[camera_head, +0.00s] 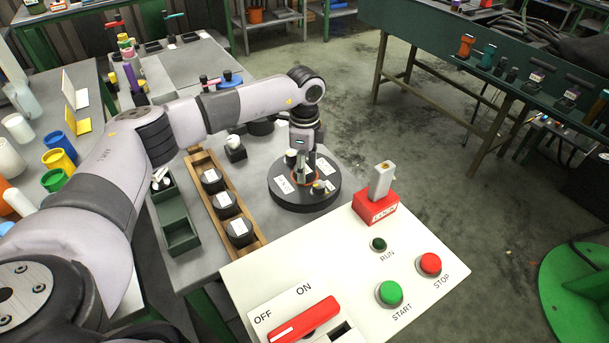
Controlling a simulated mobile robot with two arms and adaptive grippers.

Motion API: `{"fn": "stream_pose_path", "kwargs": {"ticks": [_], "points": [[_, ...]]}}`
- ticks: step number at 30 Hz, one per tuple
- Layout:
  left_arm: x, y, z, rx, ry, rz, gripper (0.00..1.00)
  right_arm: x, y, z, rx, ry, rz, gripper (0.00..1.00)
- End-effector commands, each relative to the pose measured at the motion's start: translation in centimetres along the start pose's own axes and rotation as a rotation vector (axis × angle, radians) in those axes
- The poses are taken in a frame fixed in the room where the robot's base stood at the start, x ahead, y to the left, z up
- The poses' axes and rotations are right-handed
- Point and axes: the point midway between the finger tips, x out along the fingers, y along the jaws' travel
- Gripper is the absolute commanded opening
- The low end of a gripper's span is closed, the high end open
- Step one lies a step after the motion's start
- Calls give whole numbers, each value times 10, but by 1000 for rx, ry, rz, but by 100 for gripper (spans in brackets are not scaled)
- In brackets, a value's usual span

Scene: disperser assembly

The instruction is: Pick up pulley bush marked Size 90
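Several dark bushes with white labels sit in a row in a long wooden tray (247,207): a far one (211,181), a middle one (225,205) and a near one (239,232). The label print is too small to read, so I cannot tell which is Size 90. My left gripper (304,178) points down over a round black disc (308,199) with white labels, to the right of the tray. Its fingers are small and dark among parts on the disc, and whether they hold anything is unclear. My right gripper is out of view.
A white control panel (350,262) with a red switch, buttons and a red block (375,207) stands in front of the disc. A green bin (180,220) lies left of the tray. A dark small part (235,152) stands behind the tray.

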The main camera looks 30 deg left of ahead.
Motion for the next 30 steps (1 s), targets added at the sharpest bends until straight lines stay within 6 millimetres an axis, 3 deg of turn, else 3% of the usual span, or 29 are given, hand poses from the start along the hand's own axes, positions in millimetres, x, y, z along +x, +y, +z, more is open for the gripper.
{"fn": "stream_pose_path", "kwargs": {"ticks": [19,30], "points": [[0,0,0,0,0,-1,0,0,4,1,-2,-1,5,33],[-2,-1,0,0,2,-4,0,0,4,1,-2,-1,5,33]]}}
